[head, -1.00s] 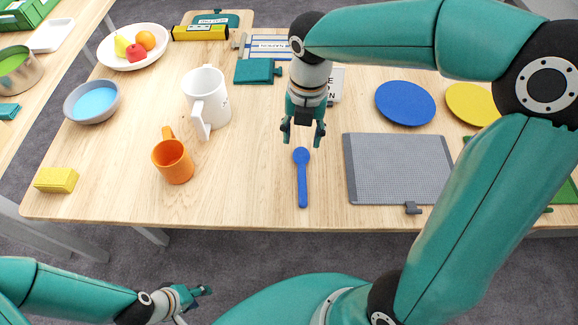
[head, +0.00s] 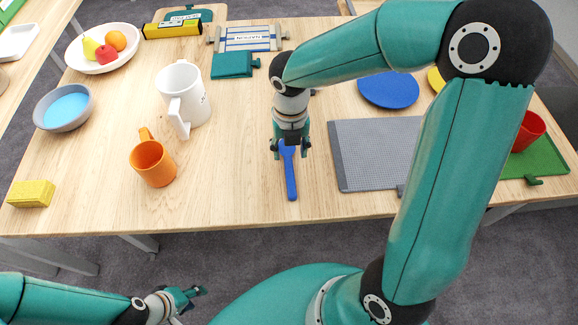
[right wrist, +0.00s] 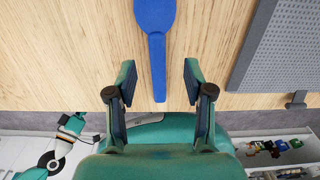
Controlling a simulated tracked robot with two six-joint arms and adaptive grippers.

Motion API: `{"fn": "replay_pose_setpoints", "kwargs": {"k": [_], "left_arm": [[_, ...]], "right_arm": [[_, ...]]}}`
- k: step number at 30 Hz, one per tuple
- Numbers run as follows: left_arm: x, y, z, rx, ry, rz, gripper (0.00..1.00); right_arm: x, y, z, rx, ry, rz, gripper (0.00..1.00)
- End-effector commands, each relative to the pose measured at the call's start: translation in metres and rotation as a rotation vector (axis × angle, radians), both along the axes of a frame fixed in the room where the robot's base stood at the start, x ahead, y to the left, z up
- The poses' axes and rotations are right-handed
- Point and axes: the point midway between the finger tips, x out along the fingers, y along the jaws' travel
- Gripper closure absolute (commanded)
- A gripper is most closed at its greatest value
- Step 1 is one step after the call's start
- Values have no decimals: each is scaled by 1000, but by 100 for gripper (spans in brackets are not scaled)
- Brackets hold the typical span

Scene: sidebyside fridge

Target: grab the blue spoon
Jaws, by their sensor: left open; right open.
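The blue spoon (head: 290,177) lies on the wooden table near its front edge, its handle pointing toward the front. In the right wrist view the spoon (right wrist: 156,45) runs down between the open fingers. My right gripper (head: 290,152) is open above the bowl end of the spoon, which it partly hides in the head view. In the right wrist view the right gripper's fingers (right wrist: 158,82) stand on either side of the handle, apart from it. My left gripper (head: 197,296) is open and empty, low in front of the table.
A grey mat (head: 372,155) lies just right of the spoon. An orange mug (head: 153,163) and a white mug (head: 184,97) stand to the left. A blue plate (head: 388,90) lies behind the mat. The table between spoon and orange mug is clear.

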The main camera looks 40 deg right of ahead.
Motion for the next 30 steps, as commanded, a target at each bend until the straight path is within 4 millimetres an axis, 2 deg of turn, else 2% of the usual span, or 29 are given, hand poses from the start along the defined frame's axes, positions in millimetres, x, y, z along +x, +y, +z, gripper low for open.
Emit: {"fn": "replay_pose_setpoints", "kwargs": {"k": [9, 19, 28, 30], "left_arm": [[0, 0, -7, 0, 0, 0, 58], [0, 0, -8, 0, 0, 0, 58], [0, 0, -8, 0, 0, 0, 58], [0, 0, -8, 0, 0, 0, 58]], "right_arm": [[-6, 8, -43, 0, 4, 1, 48], [-5, 8, -48, 1, 0, 1, 48], [-5, 8, -48, 1, 0, 1, 98], [-5, 8, -48, 1, 0, 1, 100]]}}
